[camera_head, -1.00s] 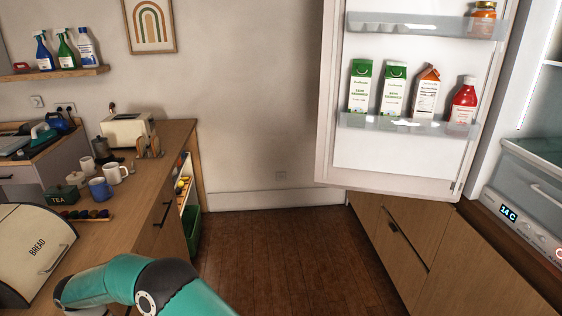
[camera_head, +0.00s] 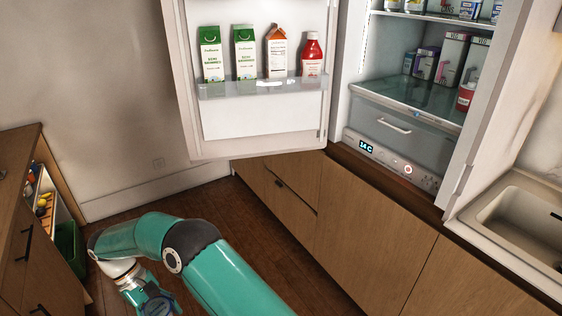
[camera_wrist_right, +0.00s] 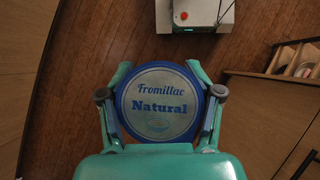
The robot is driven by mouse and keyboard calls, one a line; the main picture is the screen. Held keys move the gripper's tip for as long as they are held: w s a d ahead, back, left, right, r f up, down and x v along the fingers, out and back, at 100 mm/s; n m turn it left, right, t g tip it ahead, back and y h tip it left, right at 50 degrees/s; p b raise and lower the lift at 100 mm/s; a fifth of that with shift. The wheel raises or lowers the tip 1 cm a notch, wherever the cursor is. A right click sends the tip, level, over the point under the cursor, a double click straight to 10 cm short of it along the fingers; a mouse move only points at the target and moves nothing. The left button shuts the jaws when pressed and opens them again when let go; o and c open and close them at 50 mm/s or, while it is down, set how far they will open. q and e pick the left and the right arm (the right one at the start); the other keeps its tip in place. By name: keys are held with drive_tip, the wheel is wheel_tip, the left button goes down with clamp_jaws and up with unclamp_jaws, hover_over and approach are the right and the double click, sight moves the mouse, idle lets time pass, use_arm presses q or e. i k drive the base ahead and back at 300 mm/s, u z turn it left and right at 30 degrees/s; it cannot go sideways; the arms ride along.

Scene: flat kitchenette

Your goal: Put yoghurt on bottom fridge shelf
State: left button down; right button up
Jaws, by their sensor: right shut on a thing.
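The yoghurt is a round tub with a blue rim and a pale lid (camera_wrist_right: 160,103) reading "Fromillac Natural". My right gripper (camera_wrist_right: 160,95) is shut on it, with a finger on each side, and holds it above the wooden floor. In the head view a teal arm of mine bends down at the lower left, and its hand is cut by the bottom edge. The fridge stands open at the right. Its bottom shelf (camera_head: 395,92) is glass, above a clear drawer (camera_head: 385,126), with free room at its front left. My left gripper is not identifiable in view.
The open fridge door (camera_head: 265,120) holds cartons and a red bottle (camera_head: 312,55). Boxes (camera_head: 453,58) and a red can (camera_head: 466,97) stand on the bottom shelf's right side. A sink (camera_head: 520,225) is at the right, a wooden counter unit (camera_head: 35,235) at the left.

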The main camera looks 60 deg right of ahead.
sight(434, 100)
drive_tip(key=u, duration=1)
drive_tip(key=i, duration=0.15)
drive_tip(key=z, duration=2.25)
